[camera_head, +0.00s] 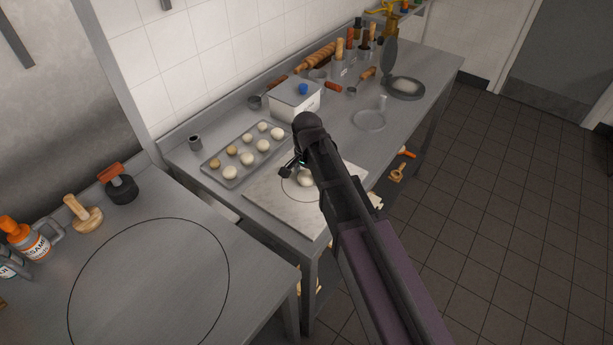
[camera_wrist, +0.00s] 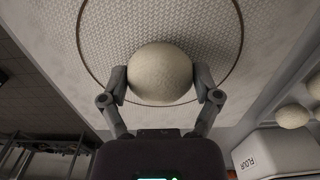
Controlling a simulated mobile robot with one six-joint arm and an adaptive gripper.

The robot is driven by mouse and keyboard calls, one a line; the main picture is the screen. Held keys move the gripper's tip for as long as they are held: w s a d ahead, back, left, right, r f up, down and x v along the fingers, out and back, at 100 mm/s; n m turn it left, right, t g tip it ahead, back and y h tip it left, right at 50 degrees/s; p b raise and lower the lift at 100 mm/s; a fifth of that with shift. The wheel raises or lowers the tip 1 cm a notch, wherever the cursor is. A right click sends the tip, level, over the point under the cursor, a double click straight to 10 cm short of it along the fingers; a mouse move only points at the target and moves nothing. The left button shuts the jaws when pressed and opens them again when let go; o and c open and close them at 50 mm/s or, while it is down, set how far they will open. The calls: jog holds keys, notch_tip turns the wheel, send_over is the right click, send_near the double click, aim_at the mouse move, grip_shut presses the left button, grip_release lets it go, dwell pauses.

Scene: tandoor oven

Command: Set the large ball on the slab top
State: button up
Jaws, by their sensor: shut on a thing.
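The large ball (camera_wrist: 160,74) is a round, cream-coloured dough ball. In the wrist view my gripper (camera_wrist: 161,84) is shut on it, one finger against each side. In the head view the ball (camera_head: 306,180) shows partly beside my arm, over the pale slab (camera_head: 262,198). My gripper (camera_head: 293,168) is mostly hidden there by my own arm. The slab has a thin dark circle drawn on its top, and the ball lies inside that circle in the wrist view (camera_wrist: 93,50). I cannot tell whether the ball touches the slab.
A tray (camera_head: 213,171) with several smaller dough balls stands left of the slab. A white flour box (camera_head: 290,103) is behind it, and it shows in the wrist view (camera_wrist: 277,152). A glass dish (camera_head: 369,121) and an open round press (camera_head: 404,88) stand farther right.

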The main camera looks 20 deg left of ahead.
aim_at(307, 178)
jog(key=shift+f, duration=0.2)
jog(key=o, duration=1)
jog(key=shift+c, duration=0.2)
jog(key=shift+r, duration=0.25)
notch_tip(307, 178, up, 12)
jog(key=p, duration=1.2)
jog(key=s+d+n, duration=0.2)
jog(key=s+d, duration=0.1)
jog(key=d, duration=1.5)
jog(key=s+d+n, duration=0.2)
jog(key=s+d, duration=0.1)
jog(key=d, duration=1.5)
